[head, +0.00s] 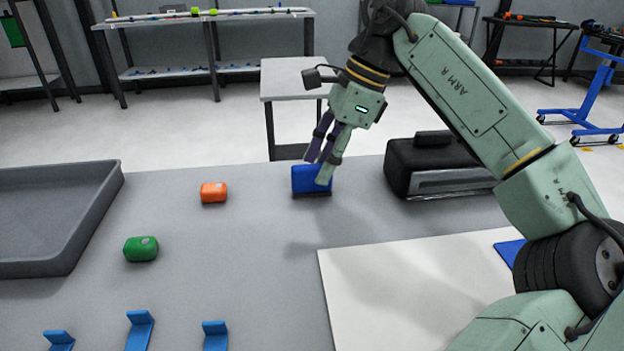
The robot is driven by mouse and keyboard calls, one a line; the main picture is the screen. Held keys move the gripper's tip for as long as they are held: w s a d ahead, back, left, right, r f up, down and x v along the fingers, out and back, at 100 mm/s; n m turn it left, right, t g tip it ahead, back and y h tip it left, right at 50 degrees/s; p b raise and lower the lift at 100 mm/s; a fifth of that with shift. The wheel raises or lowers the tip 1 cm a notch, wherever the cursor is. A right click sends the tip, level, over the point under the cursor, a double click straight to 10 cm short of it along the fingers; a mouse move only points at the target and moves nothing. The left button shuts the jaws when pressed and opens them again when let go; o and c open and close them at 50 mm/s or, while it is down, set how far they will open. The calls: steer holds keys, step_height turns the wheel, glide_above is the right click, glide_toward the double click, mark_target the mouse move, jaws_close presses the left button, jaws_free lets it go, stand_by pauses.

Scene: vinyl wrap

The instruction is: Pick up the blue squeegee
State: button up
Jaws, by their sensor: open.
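The blue squeegee (304,182) is a small blue block with a dark lower edge, on the grey table near its far edge. My gripper (318,170) points down at it from above and to the right. Its fingers are open. One fingertip overlaps the squeegee's right part in the head view and hides some of it. I cannot tell whether the fingers touch it or are only in front of it.
An orange block (213,192) and a green block (141,248) lie left of the squeegee. A grey tray (62,262) is at far left. A black case (440,165) stands to the right. A white board (400,285) and several blue brackets (139,330) lie nearer.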

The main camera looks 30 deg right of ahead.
mark_target(319, 165)
steer(key=x, duration=0.4)
steer(key=shift+w, duration=0.3)
steer(key=shift+c, duration=0.2)
jaws_close()
